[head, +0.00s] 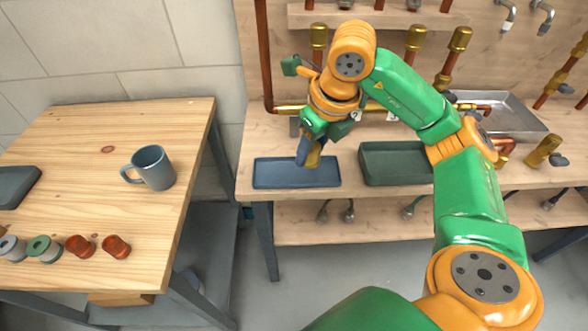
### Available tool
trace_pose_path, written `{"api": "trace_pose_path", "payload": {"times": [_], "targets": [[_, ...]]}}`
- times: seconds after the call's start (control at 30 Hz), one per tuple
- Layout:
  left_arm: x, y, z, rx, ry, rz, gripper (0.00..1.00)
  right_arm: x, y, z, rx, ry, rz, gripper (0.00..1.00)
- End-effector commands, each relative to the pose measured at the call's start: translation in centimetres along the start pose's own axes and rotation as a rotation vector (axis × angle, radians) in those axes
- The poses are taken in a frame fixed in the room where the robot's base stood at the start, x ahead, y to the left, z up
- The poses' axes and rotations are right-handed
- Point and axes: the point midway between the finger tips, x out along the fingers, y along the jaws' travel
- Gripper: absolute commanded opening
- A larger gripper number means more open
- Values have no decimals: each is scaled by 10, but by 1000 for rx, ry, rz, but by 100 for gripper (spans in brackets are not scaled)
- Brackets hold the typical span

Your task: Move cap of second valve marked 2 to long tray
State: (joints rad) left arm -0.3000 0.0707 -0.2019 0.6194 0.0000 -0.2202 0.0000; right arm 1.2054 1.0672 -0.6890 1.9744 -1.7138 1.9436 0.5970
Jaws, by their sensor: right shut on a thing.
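My right gripper (311,143) points down over the blue shallow tray (262,183) on the workbench. It is shut on a small blue and brass-coloured piece, seemingly the valve cap (304,152), and holds it just above or at the tray's back part. I cannot tell if the piece touches the tray. My left gripper is out of view.
A green tray (395,182) stands right of the blue one, and a grey metal tray (522,124) behind. Copper pipes (264,60) with brass fittings line the wall. A wooden table (90,190) at left bears a mug (153,168) and several spools (44,249).

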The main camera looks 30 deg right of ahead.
Motion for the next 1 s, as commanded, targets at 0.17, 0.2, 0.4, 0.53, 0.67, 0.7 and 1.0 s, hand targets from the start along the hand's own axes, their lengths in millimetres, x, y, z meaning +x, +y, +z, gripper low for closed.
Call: {"api": "trace_pose_path", "payload": {"times": [0.17, 0.2, 0.4, 0.53, 0.67, 0.7, 1.0], "targets": [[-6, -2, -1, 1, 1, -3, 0, 47, -10, 22, 1, 5, 1, 0], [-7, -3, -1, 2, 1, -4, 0, 54, -12, 26, 0, 3, -1, 0], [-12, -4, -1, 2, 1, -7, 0, 85, -16, 29, -2, 4, -2, 0], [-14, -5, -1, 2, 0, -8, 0, 100, -15, 25, -2, 0, -2, 0], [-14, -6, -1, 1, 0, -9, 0, 101, -15, 25, -1, -2, -2, 0], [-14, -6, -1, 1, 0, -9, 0, 101, -15, 25, -1, -2, -2, 0], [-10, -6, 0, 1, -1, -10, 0, 104, -15, 24, -1, -1, -1, 58]]}}
